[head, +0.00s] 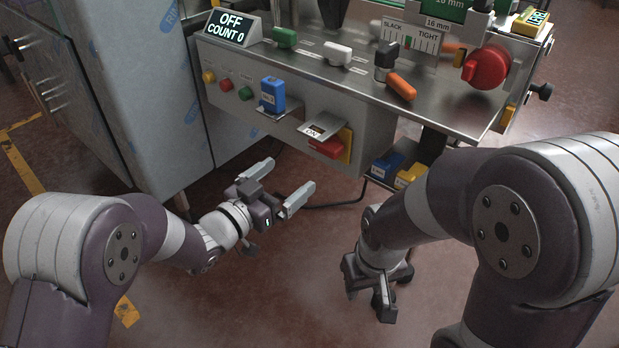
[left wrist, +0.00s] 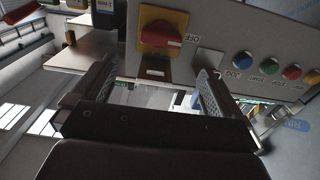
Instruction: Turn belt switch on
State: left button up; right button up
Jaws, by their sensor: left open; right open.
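The switch also shows in the left wrist view (left wrist: 162,36), upside down, ahead of the fingers. My left gripper (head: 281,183) is open and empty, below and to the left of the switch, apart from it. In the left wrist view its two fingers (left wrist: 153,85) stand wide apart. My right gripper (head: 371,292) is low at the right, pointing down and empty. A display (head: 233,28) reads OFF, COUNT 0.
Yellow, red and green buttons (head: 246,93) and a blue block (head: 272,94) are left of the switch. Blue and yellow blocks (head: 385,166) sit on a lower shelf. A large red knob (head: 486,67) is at the right. A steel cabinet (head: 150,90) stands left.

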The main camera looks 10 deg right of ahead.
aim_at(321, 150)
pick_arm(q)
jog(key=b+x, duration=0.2)
jog(key=x, duration=0.9)
jog(key=shift+w+d, duration=0.25)
jog(key=shift+w, duration=0.05)
jog(key=c, duration=0.9)
